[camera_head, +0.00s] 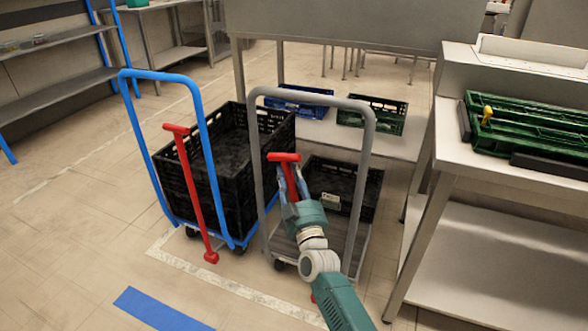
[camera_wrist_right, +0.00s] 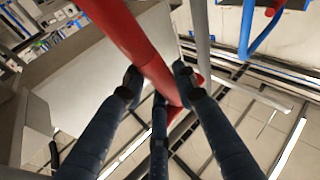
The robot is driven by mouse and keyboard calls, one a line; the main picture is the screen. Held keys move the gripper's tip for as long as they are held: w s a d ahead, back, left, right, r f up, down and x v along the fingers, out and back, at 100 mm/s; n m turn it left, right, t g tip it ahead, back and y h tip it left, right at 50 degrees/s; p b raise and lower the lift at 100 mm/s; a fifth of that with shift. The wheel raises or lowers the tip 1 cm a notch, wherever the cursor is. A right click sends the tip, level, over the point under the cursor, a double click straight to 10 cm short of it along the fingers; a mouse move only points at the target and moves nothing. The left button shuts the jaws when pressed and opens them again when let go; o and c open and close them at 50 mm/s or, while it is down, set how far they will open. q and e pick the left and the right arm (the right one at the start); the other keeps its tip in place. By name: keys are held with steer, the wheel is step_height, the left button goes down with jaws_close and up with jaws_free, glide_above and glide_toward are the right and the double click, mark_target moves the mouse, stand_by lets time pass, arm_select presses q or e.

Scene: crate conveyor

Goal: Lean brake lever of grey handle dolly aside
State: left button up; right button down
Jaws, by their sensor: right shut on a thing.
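The grey handle dolly (camera_head: 369,145) stands in the middle of the head view, with a black crate (camera_head: 362,205) on its deck. Its red brake lever (camera_head: 284,157) stands in front of the grey handle frame, with its crossbar at the top, and slants much like the neighbouring dolly's lever. My right gripper (camera_head: 290,187) is shut on this lever just below the crossbar. In the right wrist view the red lever (camera_wrist_right: 142,45) passes between the dark fingers (camera_wrist_right: 158,76). My gripper and arm hide most of the lever's lower part. My left gripper is not in view.
A blue handle dolly (camera_head: 207,150) with its own red lever (camera_head: 191,185) and black crates (camera_head: 172,160) stands close on the left. A steel table (camera_head: 445,140) with a green crate (camera_head: 535,125) stands on the right. Open floor lies front left, with a blue floor mark (camera_head: 160,309).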

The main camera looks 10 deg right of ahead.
steer(key=shift+w+a, duration=0.1)
steer(key=shift+a, duration=0.2)
steer(key=c, duration=1.6)
jaws_free()
steer(key=shift+w+a+f, duration=0.1)
steer(key=shift+w+a, duration=0.1)
steer(key=shift+a, duration=0.1)
steer(key=shift+s+f, duration=0.15)
steer(key=shift+s, duration=0.35)
steer(key=v, duration=1.1)
steer(key=shift+d, duration=0.3)
